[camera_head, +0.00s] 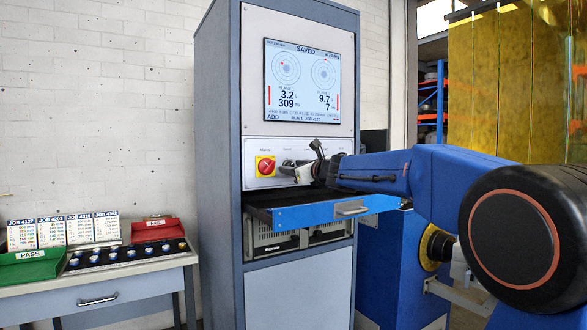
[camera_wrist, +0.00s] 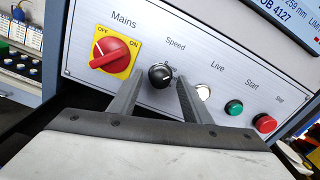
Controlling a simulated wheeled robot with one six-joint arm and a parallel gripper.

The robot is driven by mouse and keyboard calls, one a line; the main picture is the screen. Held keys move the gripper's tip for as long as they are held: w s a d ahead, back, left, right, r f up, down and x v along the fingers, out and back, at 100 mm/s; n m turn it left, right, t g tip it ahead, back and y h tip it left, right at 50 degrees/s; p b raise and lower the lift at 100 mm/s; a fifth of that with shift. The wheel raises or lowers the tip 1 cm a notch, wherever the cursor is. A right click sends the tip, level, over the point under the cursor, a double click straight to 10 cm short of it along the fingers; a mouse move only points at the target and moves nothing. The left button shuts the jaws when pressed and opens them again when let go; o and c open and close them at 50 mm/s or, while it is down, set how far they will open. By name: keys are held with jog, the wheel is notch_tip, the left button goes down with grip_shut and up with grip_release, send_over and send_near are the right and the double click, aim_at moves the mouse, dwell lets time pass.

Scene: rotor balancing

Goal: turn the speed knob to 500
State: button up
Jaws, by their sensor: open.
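The speed knob (camera_wrist: 160,77) is a small black round knob on the light control panel, under the label "Speed" in the wrist view. My gripper (camera_wrist: 159,80) is open, with one finger on each side of the knob. A gap shows between each finger and the knob, and I cannot tell how far the tips are from the panel. In the head view my gripper (camera_head: 298,172) is at the control panel (camera_head: 258,148) and hides the knob. The knob's scale is mostly hidden and too small to read, so its setting cannot be told.
The red mains switch (camera_wrist: 113,53) on its yellow plate is left of the knob. A white live lamp (camera_wrist: 203,92), green start button (camera_wrist: 234,107) and red stop button (camera_wrist: 265,123) are to the right. An open blue drawer (camera_head: 325,212) juts out below the panel.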

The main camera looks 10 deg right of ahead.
jog(key=shift+w, duration=0.1)
jog(key=shift+c, duration=0.2)
jog(key=c, duration=1)
jog(key=shift+m, duration=0.3)
jog(key=m, duration=1.6)
jog(key=shift+m, duration=0.3)
jog(key=m, duration=0.6)
jog(key=shift+m, duration=0.4)
